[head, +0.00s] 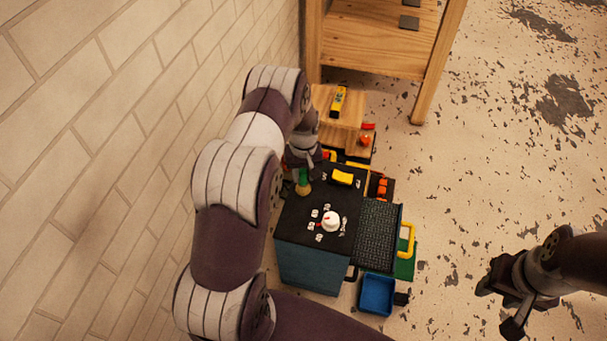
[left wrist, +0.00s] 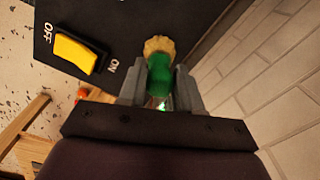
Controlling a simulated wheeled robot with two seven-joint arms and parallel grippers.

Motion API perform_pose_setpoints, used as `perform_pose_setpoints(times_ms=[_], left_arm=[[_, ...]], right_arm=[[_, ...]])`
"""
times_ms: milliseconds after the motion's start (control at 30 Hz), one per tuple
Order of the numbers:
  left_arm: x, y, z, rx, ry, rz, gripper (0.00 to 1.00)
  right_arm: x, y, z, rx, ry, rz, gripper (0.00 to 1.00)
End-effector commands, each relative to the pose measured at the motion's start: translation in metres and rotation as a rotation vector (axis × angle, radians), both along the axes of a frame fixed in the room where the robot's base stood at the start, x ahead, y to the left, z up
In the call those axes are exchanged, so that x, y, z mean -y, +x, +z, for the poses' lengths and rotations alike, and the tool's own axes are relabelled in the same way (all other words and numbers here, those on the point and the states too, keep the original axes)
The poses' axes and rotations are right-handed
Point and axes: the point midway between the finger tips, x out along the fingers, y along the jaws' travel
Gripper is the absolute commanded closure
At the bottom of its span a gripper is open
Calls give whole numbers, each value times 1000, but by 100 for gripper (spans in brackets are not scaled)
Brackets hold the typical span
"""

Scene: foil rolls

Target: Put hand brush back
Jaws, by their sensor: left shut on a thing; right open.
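The hand brush (head: 303,183) has a green handle and tan bristles. My left gripper (head: 304,165) is shut on its green handle and holds it at the left edge of a dark-topped bench unit (head: 290,232). The brush also shows in the left wrist view (left wrist: 160,68), its green part between the two grey fingers and its bristles pointing away from them. I cannot tell whether the bristles touch the unit's top. My right gripper (head: 501,303) is open and empty over the floor at the lower right.
On the unit's top are a yellow switch (head: 342,177), marked OFF and ON in the left wrist view, and a white round knob (head: 331,221). A blue bin (head: 376,295) stands at its front right. A brick wall (head: 90,130) runs close on the left. The floor at right is clear.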

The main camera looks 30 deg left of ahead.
Motion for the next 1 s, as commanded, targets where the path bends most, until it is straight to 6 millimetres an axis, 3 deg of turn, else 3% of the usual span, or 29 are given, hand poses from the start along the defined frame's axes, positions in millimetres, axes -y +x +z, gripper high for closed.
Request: perform_pose_setpoints(times_ms=[300, 333, 400, 667, 767, 1000], left_arm=[[0, 1, -3, 2, 0, 0, 97], [0, 1, -2, 2, 0, 0, 60], [0, 1, -2, 2, 0, 0, 41], [0, 1, -1, 2, 0, 0, 41], [0, 1, 9, 3, 1, 0, 41], [0, 1, 72, 4, 1, 0, 41]], right_arm=[[0, 0, -2, 0, 0, 0, 57], [0, 0, -1, 0, 0, 0, 57], [0, 0, -1, 0, 0, 0, 57], [0, 0, 0, 0, 0, 0, 57], [0, 0, 4, 0, 0, 0, 57], [0, 0, 22, 0, 0, 0, 57]])
